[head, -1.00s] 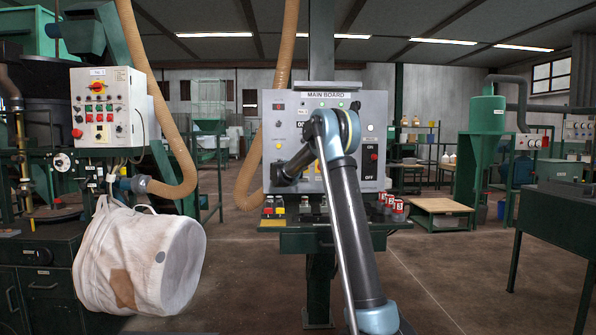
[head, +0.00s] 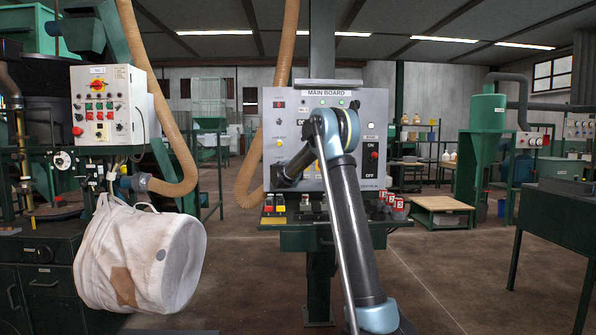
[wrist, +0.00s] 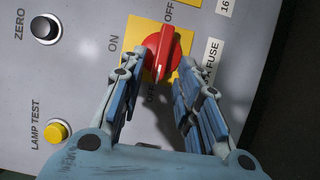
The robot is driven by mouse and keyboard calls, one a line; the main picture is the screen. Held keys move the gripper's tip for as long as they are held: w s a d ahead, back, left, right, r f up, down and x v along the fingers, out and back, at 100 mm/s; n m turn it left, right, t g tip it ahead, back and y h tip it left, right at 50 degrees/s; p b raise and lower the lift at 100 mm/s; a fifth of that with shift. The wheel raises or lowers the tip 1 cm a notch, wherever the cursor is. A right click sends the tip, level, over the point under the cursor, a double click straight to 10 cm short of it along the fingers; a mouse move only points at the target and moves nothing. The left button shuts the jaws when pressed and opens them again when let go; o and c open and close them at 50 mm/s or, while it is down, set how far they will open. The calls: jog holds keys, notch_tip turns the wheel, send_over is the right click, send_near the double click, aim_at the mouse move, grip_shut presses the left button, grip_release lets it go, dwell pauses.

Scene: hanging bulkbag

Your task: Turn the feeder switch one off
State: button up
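A red rotary switch (wrist: 161,54) on a yellow plate (wrist: 134,36) shows in the wrist view, with ON at its left and OFF printed above and below. Its grip bar stands nearly upright in that picture, with a pale mark near its lower end. I cannot read a feeder number. My gripper (wrist: 154,74) is open, one finger on each side of the switch's lower part. I cannot tell whether either finger touches it. In the head view my arm hides the gripper tips and the switch against the main board (head: 377,100).
A black ZERO knob (wrist: 45,29) and yellow LAMP TEST button (wrist: 56,131) lie left of the switch in the wrist view. A shelf (head: 300,240) with small items juts out below the board. A white bulk bag (head: 130,255) hangs at left.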

jog(key=v, duration=1.2)
jog(key=shift+f, duration=0.15)
jog(key=s+d+f+m+g, duration=0.4)
jog(key=s+d, duration=0.7)
jog(key=s, duration=0.4)
jog(key=s+d+f+m+g, duration=0.4)
jog(key=s+d, duration=0.6)
jog(key=s, duration=0.4)
jog(key=s+a+f+m+g+y, duration=0.1)
jog(key=s+f+g+y, duration=0.1)
jog(key=s+f, duration=0.5)
jog(key=s+a+f+m+g+y, duration=0.2)
jog(key=s+f, duration=0.6)
jog(key=s, duration=0.8)
jog(key=s+a+f+m+g+y, duration=0.1)
jog(key=s+f+m+g+y, duration=0.1)
jog(key=s+f, duration=0.6)
jog(key=s, duration=0.4)
jog(key=shift+s+a+y, duration=0.25)
jog(key=shift+s+y, duration=0.1)
jog(key=shift+y, duration=0.05)
